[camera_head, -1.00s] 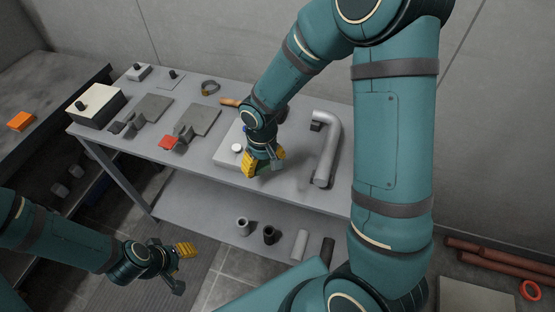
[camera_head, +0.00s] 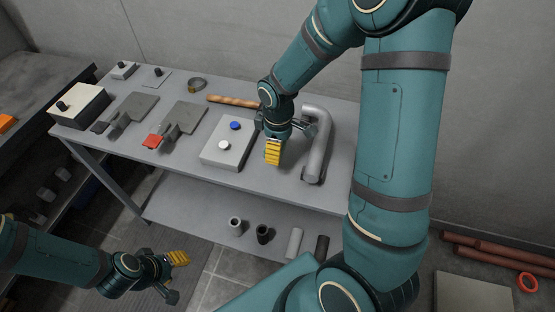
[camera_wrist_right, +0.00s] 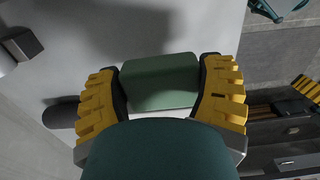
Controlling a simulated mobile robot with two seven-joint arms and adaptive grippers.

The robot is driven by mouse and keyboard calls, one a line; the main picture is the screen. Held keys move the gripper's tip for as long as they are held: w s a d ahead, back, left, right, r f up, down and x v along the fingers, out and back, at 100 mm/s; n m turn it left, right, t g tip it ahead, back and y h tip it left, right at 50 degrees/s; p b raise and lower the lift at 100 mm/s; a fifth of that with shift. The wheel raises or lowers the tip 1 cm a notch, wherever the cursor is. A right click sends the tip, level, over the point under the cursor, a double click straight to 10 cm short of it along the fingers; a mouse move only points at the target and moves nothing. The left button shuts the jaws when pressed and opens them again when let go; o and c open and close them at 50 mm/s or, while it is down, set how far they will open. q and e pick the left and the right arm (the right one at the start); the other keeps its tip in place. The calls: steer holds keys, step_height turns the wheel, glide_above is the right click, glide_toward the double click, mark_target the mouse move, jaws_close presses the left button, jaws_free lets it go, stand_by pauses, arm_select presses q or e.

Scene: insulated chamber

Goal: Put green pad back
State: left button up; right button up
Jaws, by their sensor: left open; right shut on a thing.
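The green pad (camera_wrist_right: 160,82) shows in the right wrist view, gripped between the two yellow-padded fingers of my right gripper (camera_wrist_right: 162,96). In the head view my right gripper (camera_head: 275,149) is above the table, just right of the grey box with a blue and a white knob (camera_head: 228,142). There the pad is hidden by the gripper. I cannot tell its height above the table. My left gripper (camera_head: 174,275) is open and empty, low at the left in front of the table.
The grey table (camera_head: 202,172) also holds a bent grey pipe (camera_head: 318,145) right of my right gripper, a wooden-handled tool (camera_head: 232,101) behind, two grey plates (camera_head: 184,115) and a cream box (camera_head: 80,105) at left. Short tubes (camera_head: 262,233) stand on the lower shelf.

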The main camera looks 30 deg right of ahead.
steer(key=shift+f+b, duration=0.45)
steer(key=shift+f, duration=2.25)
steer(key=o, duration=1.2)
steer(key=shift+c, duration=0.2)
steer(key=shift+r, duration=0.2)
step_height(320, 180, up, 12)
steer(key=shift+f+p, duration=0.1)
steer(key=shift+p, duration=1.15)
